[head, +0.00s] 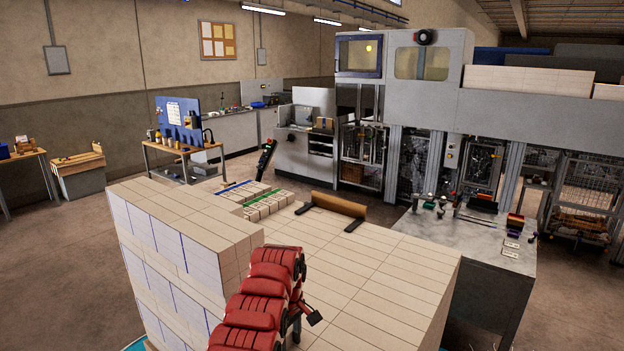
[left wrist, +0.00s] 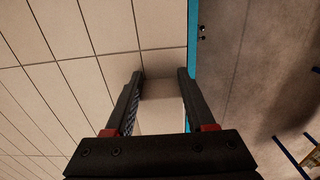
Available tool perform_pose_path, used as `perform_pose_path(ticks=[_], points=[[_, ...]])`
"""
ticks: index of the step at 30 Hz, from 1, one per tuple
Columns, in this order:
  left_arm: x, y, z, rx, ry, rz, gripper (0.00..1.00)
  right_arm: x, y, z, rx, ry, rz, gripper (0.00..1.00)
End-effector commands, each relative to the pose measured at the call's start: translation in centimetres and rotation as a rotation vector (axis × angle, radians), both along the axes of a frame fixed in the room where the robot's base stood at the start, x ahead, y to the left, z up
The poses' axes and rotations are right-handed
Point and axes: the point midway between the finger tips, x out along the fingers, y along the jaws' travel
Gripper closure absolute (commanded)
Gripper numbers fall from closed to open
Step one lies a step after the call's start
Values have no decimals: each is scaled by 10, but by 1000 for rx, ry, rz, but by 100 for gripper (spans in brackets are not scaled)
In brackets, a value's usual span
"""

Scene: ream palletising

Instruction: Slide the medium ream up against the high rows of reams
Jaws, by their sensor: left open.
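The high rows of reams (head: 185,220) form a raised block of pale stacked reams on the left of the pallet in the head view. A lower, flat layer of reams (head: 385,270) lies to their right. My red left arm comes in from the bottom of the head view in front of the stack, and its gripper is mostly hidden there. In the left wrist view my left gripper (left wrist: 160,75) is open, with pale ream surfaces (left wrist: 160,118) showing between its fingers; contact cannot be told. I cannot tell which ream is the medium one. My right gripper is not in view.
A brown bar with black ends (head: 338,204) lies on the far part of the lower layer. Small banded packs (head: 268,204) sit beside it. A grey worktable (head: 475,240) stands to the right. The cyan pallet edge (left wrist: 193,40) borders open floor (left wrist: 240,80).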

Motion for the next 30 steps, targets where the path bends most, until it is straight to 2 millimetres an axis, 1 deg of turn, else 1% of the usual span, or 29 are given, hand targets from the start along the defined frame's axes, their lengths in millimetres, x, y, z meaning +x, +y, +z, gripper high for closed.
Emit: perform_pose_path(ticks=[8,18,30], points=[[0,0,1,1,-1,0,45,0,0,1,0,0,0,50],[-2,-2,1,1,1,0,45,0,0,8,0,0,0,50],[-1,-2,1,0,0,0,45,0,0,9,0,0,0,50]])
